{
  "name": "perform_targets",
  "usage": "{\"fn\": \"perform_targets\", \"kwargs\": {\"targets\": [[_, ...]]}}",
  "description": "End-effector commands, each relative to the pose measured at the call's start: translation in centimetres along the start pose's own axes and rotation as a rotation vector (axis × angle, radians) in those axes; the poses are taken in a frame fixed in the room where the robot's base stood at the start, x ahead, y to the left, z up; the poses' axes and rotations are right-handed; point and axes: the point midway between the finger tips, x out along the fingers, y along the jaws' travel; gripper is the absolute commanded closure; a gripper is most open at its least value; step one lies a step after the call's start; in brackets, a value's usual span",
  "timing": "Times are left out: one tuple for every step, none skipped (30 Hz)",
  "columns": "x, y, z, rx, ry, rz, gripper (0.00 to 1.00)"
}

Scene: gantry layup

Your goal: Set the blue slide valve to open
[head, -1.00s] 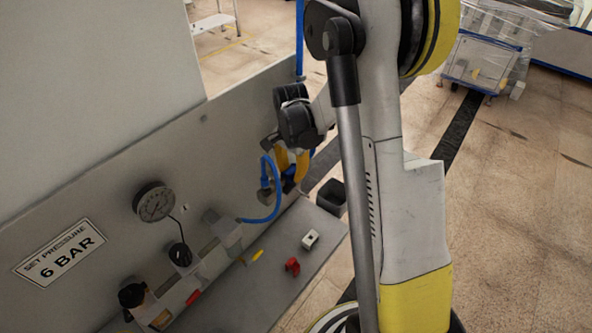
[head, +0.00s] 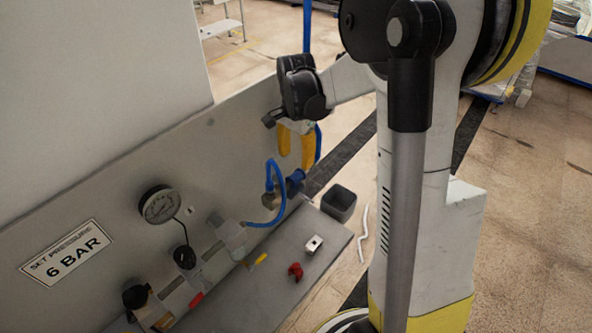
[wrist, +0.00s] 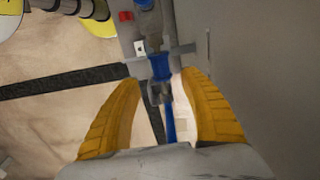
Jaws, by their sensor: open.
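The blue slide valve (head: 295,182) sits at the right end of the pipe assembly along the panel, by the blue hose loop. In the wrist view its blue sleeve (wrist: 161,67) shows between my fingertips, with a grey metal end below it. I cannot tell its slide position from the marks. My gripper (head: 296,152) is open and empty, its yellow fingers pointing down just above the valve and apart from it in the head view. In the wrist view my gripper (wrist: 160,79) has one finger to each side of the valve's line.
A pressure gauge (head: 159,204) and a "6 BAR" sign (head: 66,252) are on the grey panel. The shelf holds a red part (head: 295,271) and a small white box (head: 314,244). A dark bin (head: 339,202) stands beyond the shelf's right end.

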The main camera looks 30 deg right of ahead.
Motion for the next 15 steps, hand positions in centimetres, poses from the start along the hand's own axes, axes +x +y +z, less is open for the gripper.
{"fn": "perform_targets", "kwargs": {"targets": [[-1.0, 0.0, 0.1, 0.000, 0.000, 0.000, 0.49], [-1.5, 0.0, 0.1, 0.000, 0.000, 0.000, 0.49], [-2.0, 0.0, 0.1, 0.000, 0.000, 0.000, 0.49], [-2.4, 0.0, 0.1, 0.000, 0.000, 0.000, 0.49], [-2.7, 0.0, 0.1, 0.000, 0.000, 0.000, 0.49], [-3.0, 0.0, 0.1, 0.000, 0.000, 0.000, 0.49], [-3.1, 0.0, 0.1, -0.001, 0.000, 0.000, 0.49], [-3.3, 0.0, 0.1, -0.001, 0.000, 0.000, 0.49], [-3.4, 0.0, 0.1, -0.001, 0.000, 0.000, 0.49], [-3.5, 0.0, 0.1, 0.000, 0.000, 0.000, 0.49], [-3.5, 0.0, 0.1, 0.000, 0.000, 0.000, 0.49], [-3.5, 0.0, 0.1, -0.001, 0.000, 0.000, 0.49], [-3.5, 0.0, 0.1, -0.001, 0.000, 0.000, 0.49], [-3.5, 0.0, 0.1, -0.001, 0.000, 0.000, 0.49], [-3.5, 0.0, 0.1, 0.000, 0.000, 0.000, 0.49]]}}
